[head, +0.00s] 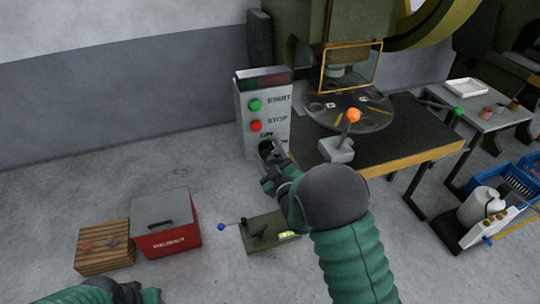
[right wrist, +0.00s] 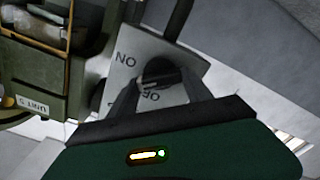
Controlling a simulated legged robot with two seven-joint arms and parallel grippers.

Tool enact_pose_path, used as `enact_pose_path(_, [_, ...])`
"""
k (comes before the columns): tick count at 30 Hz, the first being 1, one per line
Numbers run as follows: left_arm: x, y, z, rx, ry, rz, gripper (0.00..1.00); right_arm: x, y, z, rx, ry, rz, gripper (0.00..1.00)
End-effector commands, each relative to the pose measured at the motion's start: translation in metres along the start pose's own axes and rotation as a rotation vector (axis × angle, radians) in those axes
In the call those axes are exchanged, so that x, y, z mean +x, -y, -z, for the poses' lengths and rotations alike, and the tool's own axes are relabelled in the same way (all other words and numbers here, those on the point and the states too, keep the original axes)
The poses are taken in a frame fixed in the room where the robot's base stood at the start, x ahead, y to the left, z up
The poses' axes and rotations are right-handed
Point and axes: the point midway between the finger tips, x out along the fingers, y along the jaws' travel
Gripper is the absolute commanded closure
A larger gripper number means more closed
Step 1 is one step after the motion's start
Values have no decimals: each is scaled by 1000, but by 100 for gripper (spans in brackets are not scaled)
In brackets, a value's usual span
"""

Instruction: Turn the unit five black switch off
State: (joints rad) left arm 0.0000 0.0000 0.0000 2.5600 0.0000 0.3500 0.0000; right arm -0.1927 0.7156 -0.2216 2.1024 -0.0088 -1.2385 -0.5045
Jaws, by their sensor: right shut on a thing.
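The unit five control box (head: 246,120) is a grey box with a green START button (head: 254,105) and a red STOP button (head: 255,125). My right gripper (head: 269,152) is at the lower part of its face and hides most of the switch there. In the right wrist view, the black switch (right wrist: 160,72) sits on a plate (right wrist: 125,67) lettered ON and OFF. My right gripper's fingers (right wrist: 158,88) are shut on the switch, one on each side. My left gripper (head: 126,293) is at the bottom left edge, away from the box; its jaws are unclear.
A press with a round table (head: 375,118) stands right of the box, with an orange-knobbed lever (head: 353,116) in front. On the floor are a red case (head: 166,240), a wooden block (head: 105,258) and a green plate with a blue-knobbed lever (head: 262,243). A "UNIT 5" label (right wrist: 32,102) shows.

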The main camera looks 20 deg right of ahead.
Motion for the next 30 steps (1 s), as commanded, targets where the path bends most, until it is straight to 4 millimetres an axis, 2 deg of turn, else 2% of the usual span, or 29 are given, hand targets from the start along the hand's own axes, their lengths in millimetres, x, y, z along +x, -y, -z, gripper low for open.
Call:
enact_pose_path(18, [5,0,-1,0,0,0,64,-1,6,-1,-579,1,8,83])
enact_pose_path(30, [3,0,-1,0,0,0,64,-1,9,-2,-850,0,12,83])
